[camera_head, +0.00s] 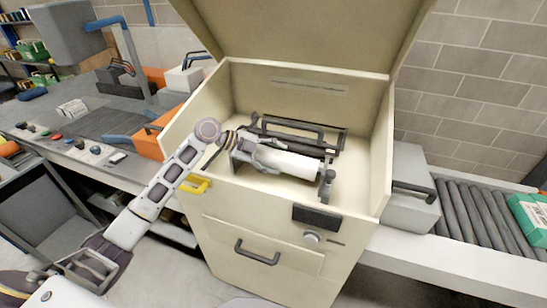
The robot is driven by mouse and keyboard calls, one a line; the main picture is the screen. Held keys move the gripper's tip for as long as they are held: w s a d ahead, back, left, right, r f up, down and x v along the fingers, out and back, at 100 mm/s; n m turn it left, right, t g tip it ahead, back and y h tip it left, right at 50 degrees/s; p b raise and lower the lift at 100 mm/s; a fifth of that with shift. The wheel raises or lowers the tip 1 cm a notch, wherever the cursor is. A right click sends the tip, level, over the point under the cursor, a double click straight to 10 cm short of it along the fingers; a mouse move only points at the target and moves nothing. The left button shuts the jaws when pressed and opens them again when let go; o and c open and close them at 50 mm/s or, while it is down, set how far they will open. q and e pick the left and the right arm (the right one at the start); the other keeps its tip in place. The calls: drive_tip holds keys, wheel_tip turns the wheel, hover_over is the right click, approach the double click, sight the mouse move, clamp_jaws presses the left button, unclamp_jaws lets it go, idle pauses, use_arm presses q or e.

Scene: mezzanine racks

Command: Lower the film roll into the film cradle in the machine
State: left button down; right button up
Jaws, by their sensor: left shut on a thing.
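The white film roll (290,163) lies sideways inside the open cream machine (272,222). My left arm reaches in from the left, and my left gripper (262,153) is shut on the film roll near its left end. The film cradle (327,185) shows as grey end brackets at the roll's two ends, with dark bars behind. The roll is at or just above the brackets; I cannot tell whether it rests in them. The gripper hides part of the roll's left end. My right gripper is not in view.
The machine's lid (300,30) stands raised, and its side walls enclose the opening. A roller conveyor (480,215) with a green box (530,218) is at the right. A workbench with buttons and orange bins (150,140) is at the left.

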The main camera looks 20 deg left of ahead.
use_arm(q)
drive_tip(key=shift+w+r, duration=0.1)
drive_tip(key=shift+r, duration=0.15)
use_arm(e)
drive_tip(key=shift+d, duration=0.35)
use_arm(q)
drive_tip(key=shift+f, duration=0.1)
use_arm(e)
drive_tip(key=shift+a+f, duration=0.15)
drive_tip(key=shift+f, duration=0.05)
use_arm(q)
drive_tip(key=shift+f+b, duration=0.25)
drive_tip(key=shift+b, duration=0.1)
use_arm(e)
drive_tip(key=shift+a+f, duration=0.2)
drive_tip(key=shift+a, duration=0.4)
use_arm(q)
drive_tip(key=shift+f, duration=0.1)
drive_tip(key=shift+f, duration=0.1)
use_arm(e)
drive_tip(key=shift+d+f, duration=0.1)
